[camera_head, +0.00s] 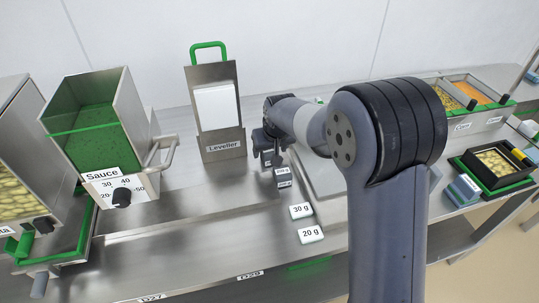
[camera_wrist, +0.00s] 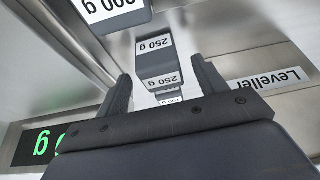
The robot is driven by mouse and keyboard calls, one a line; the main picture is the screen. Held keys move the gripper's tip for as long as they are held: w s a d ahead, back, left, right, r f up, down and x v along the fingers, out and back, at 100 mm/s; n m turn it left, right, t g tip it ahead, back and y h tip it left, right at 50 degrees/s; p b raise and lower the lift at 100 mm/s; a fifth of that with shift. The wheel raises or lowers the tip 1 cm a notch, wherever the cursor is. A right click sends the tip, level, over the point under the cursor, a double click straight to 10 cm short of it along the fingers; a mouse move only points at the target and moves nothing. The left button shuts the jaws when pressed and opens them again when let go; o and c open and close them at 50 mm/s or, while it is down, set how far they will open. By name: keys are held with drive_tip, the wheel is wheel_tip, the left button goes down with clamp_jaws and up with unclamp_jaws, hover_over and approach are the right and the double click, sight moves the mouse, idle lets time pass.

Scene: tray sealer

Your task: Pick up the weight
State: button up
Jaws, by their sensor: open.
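In the wrist view a dark grey weight labelled 250 g (camera_wrist: 159,64) lies between and slightly beyond my two fingers. My gripper (camera_wrist: 161,72) is open, with a finger on either side of it; whether they touch it I cannot tell. A larger grey weight (camera_wrist: 118,20), its label partly cut off, is at the upper left. A smaller labelled block (camera_wrist: 168,97) shows behind the gripper's edge. In the head view my gripper (camera_head: 267,147) is low over the steel counter, at a row of small grey weights (camera_head: 283,173). The arm hides part of the row.
A steel leveller (camera_head: 212,105) with a green handle stands left of the gripper. A sauce hopper (camera_head: 105,125) is further left. Tags reading 30 g (camera_head: 301,211) and 20 g (camera_head: 311,235) are near the front edge. A green-digit display (camera_wrist: 38,145) shows in the wrist view.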

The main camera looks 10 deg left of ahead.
drive_tip(key=shift+x, duration=1.2)
drive_tip(key=shift+a, duration=0.1)
drive_tip(key=c, duration=1.2)
drive_tip(key=shift+r, duration=0.1)
